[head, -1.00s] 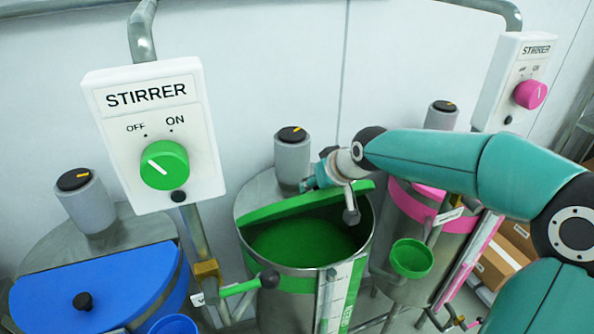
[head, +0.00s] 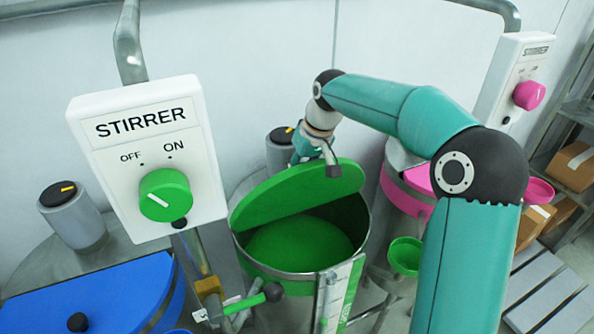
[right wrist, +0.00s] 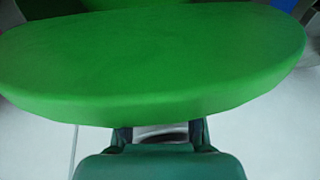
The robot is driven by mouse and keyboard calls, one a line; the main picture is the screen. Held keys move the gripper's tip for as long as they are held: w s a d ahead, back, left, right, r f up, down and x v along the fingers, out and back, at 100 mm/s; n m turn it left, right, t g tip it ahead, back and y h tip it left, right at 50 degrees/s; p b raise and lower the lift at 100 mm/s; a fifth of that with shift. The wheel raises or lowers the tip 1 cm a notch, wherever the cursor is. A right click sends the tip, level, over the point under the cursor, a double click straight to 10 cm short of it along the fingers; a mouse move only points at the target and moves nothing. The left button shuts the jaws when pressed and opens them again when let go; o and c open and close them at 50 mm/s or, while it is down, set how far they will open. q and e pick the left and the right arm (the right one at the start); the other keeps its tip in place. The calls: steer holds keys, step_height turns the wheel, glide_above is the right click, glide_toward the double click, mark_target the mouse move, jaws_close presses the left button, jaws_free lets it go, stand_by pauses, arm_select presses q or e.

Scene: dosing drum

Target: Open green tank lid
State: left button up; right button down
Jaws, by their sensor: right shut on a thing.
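The green tank (head: 300,268) stands in the middle of the head view, a steel drum with green liquid (head: 300,245) showing inside. Its green lid (head: 285,197) is raised and tilted up at the back of the rim, leaving the front opening clear. My right gripper (head: 312,150) is behind the lid's upper edge; its fingers are largely hidden there. In the right wrist view, the lid (right wrist: 150,60) fills the upper part of the picture, and my right gripper (right wrist: 160,132) is shut at its near edge. My left gripper is not in view.
A white stirrer box (head: 148,150) with a green knob stands left of the tank. A blue lid (head: 100,290) is at lower left. A pink-banded tank (head: 405,190) stands to the right, partly behind my arm. A green funnel (head: 405,255) sits beside the green tank.

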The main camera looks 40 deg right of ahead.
steer(key=c, duration=0.8)
jaws_free()
steer(key=shift+o, duration=0.2)
steer(key=shift+r, duration=0.15)
steer(key=v, duration=1)
steer(key=shift+s+d+r, duration=0.1)
steer(key=shift+s+r, duration=0.05)
steer(key=shift+r, duration=0.05)
steer(key=shift+s+r, duration=0.2)
steer(key=shift+r, duration=0.3)
